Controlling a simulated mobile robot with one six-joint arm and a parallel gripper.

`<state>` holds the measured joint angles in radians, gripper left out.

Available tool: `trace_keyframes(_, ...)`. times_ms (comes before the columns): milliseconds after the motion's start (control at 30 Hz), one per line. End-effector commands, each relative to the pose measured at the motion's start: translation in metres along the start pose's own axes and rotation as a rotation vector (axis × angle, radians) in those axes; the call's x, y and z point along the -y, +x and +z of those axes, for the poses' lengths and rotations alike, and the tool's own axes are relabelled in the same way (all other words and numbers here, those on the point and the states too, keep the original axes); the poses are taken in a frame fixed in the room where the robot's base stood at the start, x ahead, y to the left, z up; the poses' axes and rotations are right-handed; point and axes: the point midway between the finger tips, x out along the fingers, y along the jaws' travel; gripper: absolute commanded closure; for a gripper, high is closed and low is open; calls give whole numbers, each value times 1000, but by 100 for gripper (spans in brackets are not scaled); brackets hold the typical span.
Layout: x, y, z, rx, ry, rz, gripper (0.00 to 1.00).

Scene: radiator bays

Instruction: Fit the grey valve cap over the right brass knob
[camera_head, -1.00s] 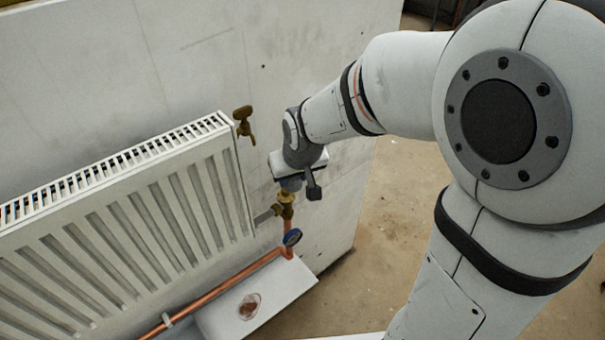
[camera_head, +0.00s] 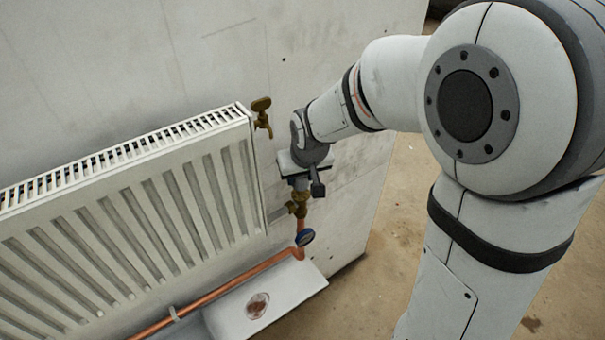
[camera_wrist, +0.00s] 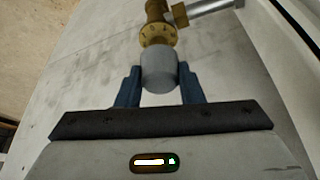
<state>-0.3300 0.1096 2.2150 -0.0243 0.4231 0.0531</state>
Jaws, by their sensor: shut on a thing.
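The grey valve cap (camera_wrist: 158,72) is held between the blue fingers of my gripper (camera_wrist: 160,85) in the wrist view. The right brass knob (camera_wrist: 158,34), with a notched round face, stands just beyond the cap. The cap covers part of it in the picture, and I cannot tell whether they touch. In the head view my gripper (camera_head: 300,184) is right above the brass valve (camera_head: 300,205) at the radiator's right end. The cap is not clearly visible there.
The white radiator (camera_head: 130,215) stands along the wall to the left. A brass tap (camera_head: 261,113) juts out above its right end. A blue gauge (camera_head: 305,237) and a copper pipe (camera_head: 225,287) are below the valve. A white ledge (camera_head: 300,283) lies under the pipe.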

Motion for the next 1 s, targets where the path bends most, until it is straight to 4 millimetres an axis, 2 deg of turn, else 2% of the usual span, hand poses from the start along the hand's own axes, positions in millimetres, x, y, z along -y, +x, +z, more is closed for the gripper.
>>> trace_keyframes(467,0,1,2,0,0,0,90)
trace_keyframes(1000,0,10,5,0,1,0,90)
